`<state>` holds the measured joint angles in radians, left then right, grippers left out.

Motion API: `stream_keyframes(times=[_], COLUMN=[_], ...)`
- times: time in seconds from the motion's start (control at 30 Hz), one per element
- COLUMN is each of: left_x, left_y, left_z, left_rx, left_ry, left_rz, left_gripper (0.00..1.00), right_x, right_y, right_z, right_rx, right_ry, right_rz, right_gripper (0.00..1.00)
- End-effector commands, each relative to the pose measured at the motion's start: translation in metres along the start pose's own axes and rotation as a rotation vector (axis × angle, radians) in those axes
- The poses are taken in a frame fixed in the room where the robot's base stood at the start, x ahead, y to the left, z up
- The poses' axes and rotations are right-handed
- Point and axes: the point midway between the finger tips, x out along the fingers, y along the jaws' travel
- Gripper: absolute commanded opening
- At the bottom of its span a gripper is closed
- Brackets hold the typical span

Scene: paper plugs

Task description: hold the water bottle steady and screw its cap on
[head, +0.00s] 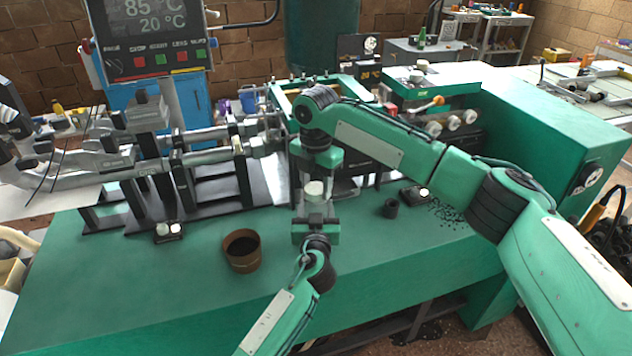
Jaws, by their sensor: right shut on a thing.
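My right gripper (316,184) points straight down over the front middle of the green bench. It is shut on a small white round piece, which looks like the cap (316,189). My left gripper (316,222) reaches up from the front edge, directly below the right one. A greyish, partly see-through shape, seemingly the water bottle (315,208), shows between the two grippers. The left fingers are small and overlap this shape, so their grip cannot be made out. Whether the cap touches the bottle's neck is also unclear.
A brown pot (241,251) with dark contents stands left of the grippers. Grey metal machinery (205,155) fills the back left. The bench's front left is clear.

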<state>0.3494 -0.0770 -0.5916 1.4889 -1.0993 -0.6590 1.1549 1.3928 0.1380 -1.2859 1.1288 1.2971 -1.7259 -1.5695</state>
Motion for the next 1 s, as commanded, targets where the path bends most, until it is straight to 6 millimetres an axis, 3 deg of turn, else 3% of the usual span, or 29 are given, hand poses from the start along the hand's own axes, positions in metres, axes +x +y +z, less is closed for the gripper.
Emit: stream_keyframes(times=[0.17, 0.2, 0.37, 1.0], left_x=[0.0, 0.0, -0.0001, -0.0001], left_y=[-0.0001, -0.0001, -0.0001, 0.0], left_z=[0.0003, 0.0002, 0.0004, 0.0005], left_rx=[0.0, 0.0, 0.0, 0.0], left_ry=[0.0, 0.0, -0.001, -0.001], left_rz=[0.0, 0.0, 0.0, 0.0], left_gripper=[0.14, 0.0, 0.0, 0.0], right_x=[0.0039, 0.0034, 0.0039, 0.0045], right_y=[0.0, 0.0001, 0.0, -0.0005], right_z=[0.0, 0.0001, -0.0006, -0.0018], right_rx=[0.0, 0.001, 0.088, 1.182], right_ry=[0.0, 0.0, 0.002, 0.003], right_rz=[0.0, 0.0, 0.0, 0.0], right_gripper=[0.24, 0.24, 0.24, 0.24])
